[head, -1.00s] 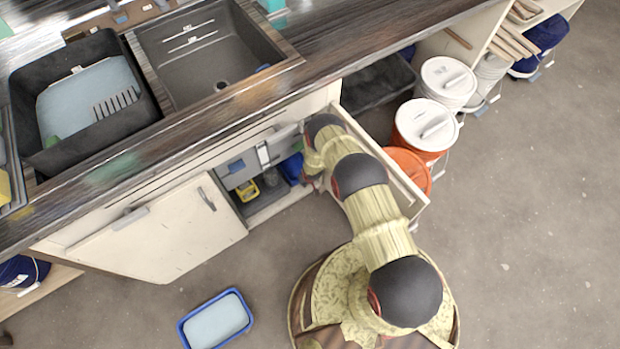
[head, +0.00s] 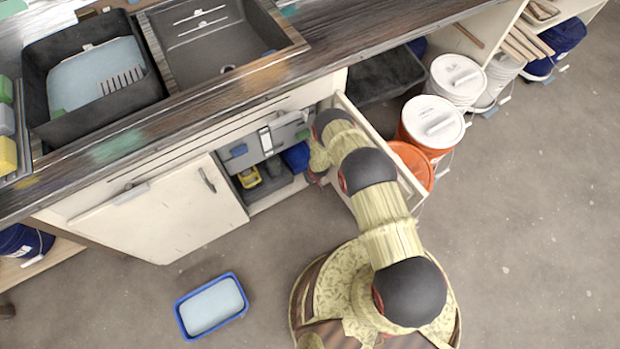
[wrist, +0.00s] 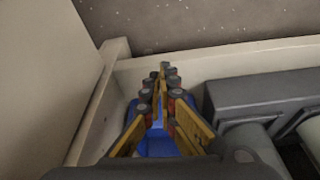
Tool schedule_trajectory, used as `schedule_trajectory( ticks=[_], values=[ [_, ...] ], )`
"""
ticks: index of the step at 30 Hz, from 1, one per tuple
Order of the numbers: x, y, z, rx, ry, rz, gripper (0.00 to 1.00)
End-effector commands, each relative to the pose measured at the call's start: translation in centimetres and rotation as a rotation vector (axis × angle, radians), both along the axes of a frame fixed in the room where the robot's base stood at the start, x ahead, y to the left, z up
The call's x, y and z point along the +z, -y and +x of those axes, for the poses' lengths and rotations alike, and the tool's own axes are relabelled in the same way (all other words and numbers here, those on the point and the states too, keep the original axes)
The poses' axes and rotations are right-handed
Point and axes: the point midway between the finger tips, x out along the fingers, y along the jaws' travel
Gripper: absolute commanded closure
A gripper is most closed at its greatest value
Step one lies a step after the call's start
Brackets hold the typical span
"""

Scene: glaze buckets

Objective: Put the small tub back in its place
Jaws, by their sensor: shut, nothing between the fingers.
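A small blue-rimmed tub (head: 211,306) with a pale inside stands on the floor in front of the cabinet, left of my base. My gripper (wrist: 163,72) is shut and empty in the wrist view, pointing into the corner of a pale-walled compartment. A blue object (wrist: 157,142) lies below and behind the fingers, partly hidden by them; I cannot tell whether they touch it. In the head view a blue item (head: 296,157) shows in the open cabinet beside my arm.
A pale open panel or drawer side (head: 385,150) stands right of my arm. A closed cabinet door (head: 175,215) is on the left. Orange buckets (head: 415,165) and white-lidded buckets (head: 457,78) stand to the right. A grey box (wrist: 265,95) is beside the gripper. Floor at right is clear.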

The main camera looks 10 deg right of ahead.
Motion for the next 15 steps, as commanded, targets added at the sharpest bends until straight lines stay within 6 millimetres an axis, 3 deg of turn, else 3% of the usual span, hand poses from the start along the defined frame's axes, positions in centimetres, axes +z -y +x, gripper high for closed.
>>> schedule_trajectory(
  ticks=[1,9,15],
  values=[
    [1.9,0.0,0.4,0.001,0.008,0.000,1.00],
    [6.5,0.3,-1.1,0.001,0.008,0.000,1.00],
    [8.8,0.4,-1.9,0.001,0.006,0.000,1.00]
  ],
)
